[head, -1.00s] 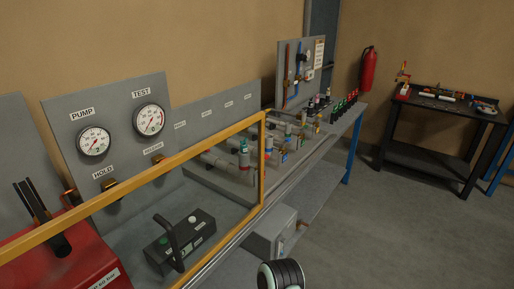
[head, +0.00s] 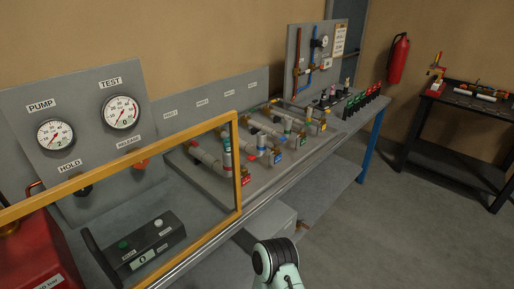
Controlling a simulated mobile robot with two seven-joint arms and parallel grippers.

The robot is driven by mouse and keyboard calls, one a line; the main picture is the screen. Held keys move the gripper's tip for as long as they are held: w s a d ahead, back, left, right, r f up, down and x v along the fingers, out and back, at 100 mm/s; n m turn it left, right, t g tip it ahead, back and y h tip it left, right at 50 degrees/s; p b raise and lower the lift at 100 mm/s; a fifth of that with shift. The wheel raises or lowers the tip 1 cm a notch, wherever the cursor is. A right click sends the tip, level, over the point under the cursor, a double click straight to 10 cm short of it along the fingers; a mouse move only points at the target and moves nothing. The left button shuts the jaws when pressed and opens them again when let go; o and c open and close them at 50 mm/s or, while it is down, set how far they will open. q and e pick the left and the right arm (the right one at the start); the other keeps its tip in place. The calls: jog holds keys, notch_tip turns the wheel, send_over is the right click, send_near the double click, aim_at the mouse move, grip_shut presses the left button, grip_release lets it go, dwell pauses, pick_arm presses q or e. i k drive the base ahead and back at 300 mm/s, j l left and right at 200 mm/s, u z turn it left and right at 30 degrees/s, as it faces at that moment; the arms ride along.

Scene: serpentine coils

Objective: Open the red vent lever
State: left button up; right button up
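On the long bench, several pipe lines with brass fittings and coloured tags run side by side. The nearest line ends in a brass fitting with a red tag (head: 246,182), partly seen past the yellow frame. Small red parts show on the pipes, one of them a red piece (head: 195,143) at the back of the nearest line. I cannot tell which red part is the vent lever or whether it is open. An orange-red handle (head: 141,161) sits below the RELEASE label. Neither gripper is in view; only a rounded arm link of mine shows at the bottom.
A clear guard with a yellow frame (head: 237,165) stands in front of the gauge panel (head: 82,95) and a dark readout box (head: 145,245). A red unit (head: 35,255) is at lower left. The floor between is clear.

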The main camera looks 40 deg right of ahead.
aim_at(252, 157)
jog(key=l, duration=0.55)
jog(key=k+l+u, duration=0.1)
jog(key=l, duration=0.4)
jog(key=k+l, duration=0.1)
jog(key=l, duration=0.45)
jog(key=k+l+u, duration=0.1)
jog(key=l, duration=0.4)
